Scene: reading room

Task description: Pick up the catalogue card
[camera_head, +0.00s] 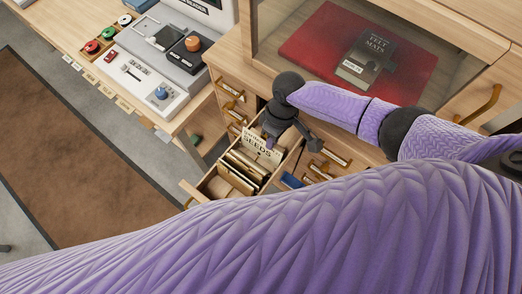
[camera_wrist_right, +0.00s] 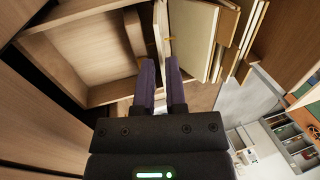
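The open drawer (camera_head: 217,174) holds several upright cards and dividers. A cream catalogue card marked SEEDS (camera_head: 262,148) stands up above the others near the drawer's back. My right gripper (camera_head: 268,142) is at this card, pointing down, with its fingers by the card's top edge. In the right wrist view its two purple fingers (camera_wrist_right: 160,66) are close together with a narrow gap. A thin pale sheet seen edge-on (camera_wrist_right: 160,24) lies in line with that gap. I cannot tell whether the fingers touch it. My left gripper is out of view.
A cabinet (camera_head: 228,52) with brass-handled drawers surrounds the open drawer. A red mat (camera_head: 310,48) with a dark book (camera_head: 366,62) lies behind glass above. A desk with a grey device (camera_head: 160,92) stands at the left, beside a brown rug (camera_head: 75,150).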

